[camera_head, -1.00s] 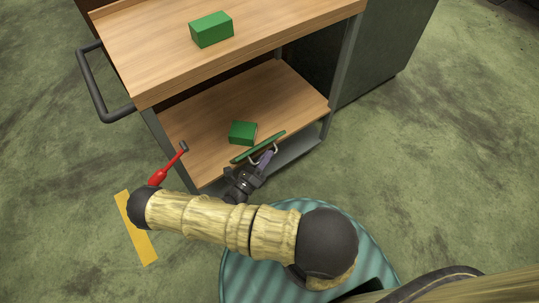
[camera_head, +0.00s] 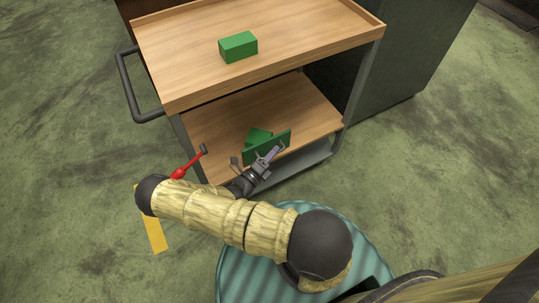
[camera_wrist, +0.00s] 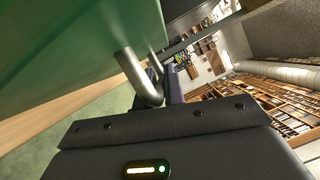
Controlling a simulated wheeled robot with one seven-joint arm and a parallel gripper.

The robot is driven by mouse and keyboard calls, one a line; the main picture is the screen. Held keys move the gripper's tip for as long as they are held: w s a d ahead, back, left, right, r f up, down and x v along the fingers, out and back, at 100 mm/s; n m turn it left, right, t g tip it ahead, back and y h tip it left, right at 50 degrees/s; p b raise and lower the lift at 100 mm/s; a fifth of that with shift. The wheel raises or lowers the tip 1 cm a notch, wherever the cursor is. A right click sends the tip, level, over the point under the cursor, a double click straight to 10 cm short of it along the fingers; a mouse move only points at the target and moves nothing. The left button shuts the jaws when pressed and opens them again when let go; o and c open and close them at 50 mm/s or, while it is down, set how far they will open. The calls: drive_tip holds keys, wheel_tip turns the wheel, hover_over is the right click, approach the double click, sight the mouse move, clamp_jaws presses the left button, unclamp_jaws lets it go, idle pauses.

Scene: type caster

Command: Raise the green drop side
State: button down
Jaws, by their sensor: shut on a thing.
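The green drop side (camera_head: 266,147) is a flat green panel at the front edge of the cart's lower shelf. It stands tilted, with its face turned toward me, and partly hides a green block behind it. In the wrist view the drop side (camera_wrist: 75,45) fills the upper left, with a bent metal handle (camera_wrist: 140,80) coming off it. My gripper (camera_head: 268,158) is at the panel's front face, shut on the handle. The fingertips are mostly hidden in the wrist view.
The wooden cart has an upper shelf (camera_head: 190,65) with a green block (camera_head: 238,46) on it and a lower shelf (camera_head: 215,125) with another green block (camera_head: 257,136). A red-handled lever (camera_head: 190,163) sticks out at the left front. A dark cabinet (camera_head: 415,60) stands behind on the right.

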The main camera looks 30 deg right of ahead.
drive_tip(key=shift+w+r, duration=0.1)
drive_tip(key=shift+w, duration=0.05)
drive_tip(key=c, duration=1.5)
unclamp_jaws()
drive_tip(key=p+v, duration=0.1)
drive_tip(key=v, duration=1.6)
drive_tip(key=shift+a, duration=0.25)
